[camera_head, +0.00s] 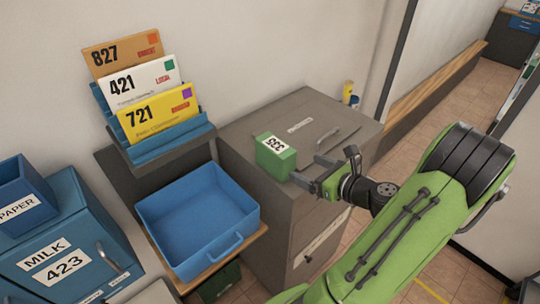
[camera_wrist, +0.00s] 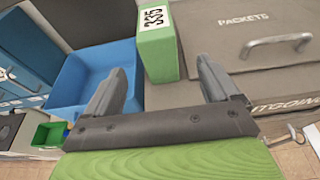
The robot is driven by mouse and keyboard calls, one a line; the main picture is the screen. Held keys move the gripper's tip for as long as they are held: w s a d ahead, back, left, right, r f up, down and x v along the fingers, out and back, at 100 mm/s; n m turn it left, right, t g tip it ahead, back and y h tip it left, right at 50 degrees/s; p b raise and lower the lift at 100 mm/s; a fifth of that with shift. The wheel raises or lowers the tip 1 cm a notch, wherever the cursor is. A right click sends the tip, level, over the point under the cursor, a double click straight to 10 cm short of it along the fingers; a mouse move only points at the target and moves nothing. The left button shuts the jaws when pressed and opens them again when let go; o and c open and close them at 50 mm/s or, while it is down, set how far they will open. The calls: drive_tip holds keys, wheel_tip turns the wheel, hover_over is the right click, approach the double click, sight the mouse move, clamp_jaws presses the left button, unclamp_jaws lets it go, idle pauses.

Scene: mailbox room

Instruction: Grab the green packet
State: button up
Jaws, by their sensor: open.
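The green packet (camera_head: 275,160) is a small upright box with a white label reading 335. It stands on top of the grey cabinet (camera_head: 242,140), near its front left corner. In the wrist view the green packet (camera_wrist: 158,50) is just beyond the fingers, nearly between them in the picture. My gripper (camera_head: 302,170) is to the right of the packet, its jaws open and empty, pointing toward it. In the wrist view my gripper (camera_wrist: 160,85) shows both fingers spread apart. I cannot tell whether a finger touches the packet.
A blue tray (camera_head: 252,232) sits left of the cabinet. A blue rack (camera_head: 168,143) behind it holds envelopes 827, 421 and 721. The cabinet top has a PACKETS lid with a handle (camera_wrist: 275,43). A blue MILK 423 box (camera_head: 30,282) stands at the left.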

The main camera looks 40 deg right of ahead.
sight(279, 156)
drive_tip(key=x, duration=1.2)
drive_tip(key=shift+w, duration=0.2)
drive_tip(key=shift+s, duration=0.2)
drive_tip(key=shift+c, duration=0.7)
drive_tip(key=shift+r, duration=0.1)
drive_tip(key=c, duration=1.1)
